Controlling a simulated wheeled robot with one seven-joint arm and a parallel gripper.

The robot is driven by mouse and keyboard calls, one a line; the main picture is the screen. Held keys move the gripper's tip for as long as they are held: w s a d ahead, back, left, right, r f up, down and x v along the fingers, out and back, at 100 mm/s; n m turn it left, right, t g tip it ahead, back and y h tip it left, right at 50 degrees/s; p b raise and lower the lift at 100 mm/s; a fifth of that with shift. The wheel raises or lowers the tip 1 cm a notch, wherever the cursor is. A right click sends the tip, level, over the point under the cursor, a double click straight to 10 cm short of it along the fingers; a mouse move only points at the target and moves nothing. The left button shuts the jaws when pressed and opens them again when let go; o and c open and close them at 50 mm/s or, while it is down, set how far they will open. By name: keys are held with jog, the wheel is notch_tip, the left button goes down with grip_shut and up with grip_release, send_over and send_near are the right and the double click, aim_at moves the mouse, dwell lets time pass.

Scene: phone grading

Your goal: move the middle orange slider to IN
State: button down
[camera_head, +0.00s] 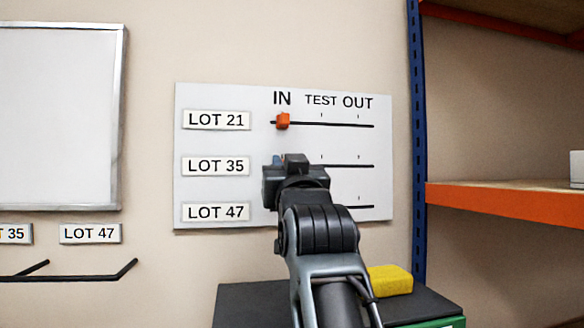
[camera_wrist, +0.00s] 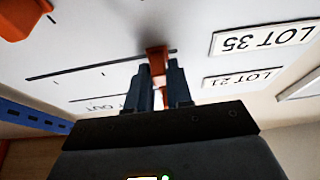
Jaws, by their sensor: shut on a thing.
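The white board (camera_head: 225,145) has three slider tracks under the words IN, TEST and OUT. My gripper (camera_head: 289,165) covers the left part of the middle LOT 35 track, under IN. In the wrist view, which is upside down, my gripper (camera_wrist: 166,85) is shut on the middle orange slider (camera_wrist: 155,54). This slider sits near the label-side end of its track. In the head view it is hidden behind my gripper. The top LOT 21 slider (camera_head: 282,121) stands under IN.
My arm hides most of the LOT 47 track. An orange piece (camera_wrist: 25,15) is cut off at the wrist view's top left. A yellow block (camera_head: 390,280) lies on a dark surface below the board. A blue post (camera_head: 417,150) and orange shelf (camera_head: 505,204) stand right.

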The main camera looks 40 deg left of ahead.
jog(key=shift+s+a, duration=0.2)
jog(key=shift+s, duration=0.05)
jog(key=c, duration=1.1)
grip_release()
jog(key=shift+d+f, duration=0.1)
jog(key=b+v, duration=0.2)
jog(key=v, duration=0.5)
jog(key=shift+s+d+f, duration=0.15)
jog(key=shift+s, duration=0.1)
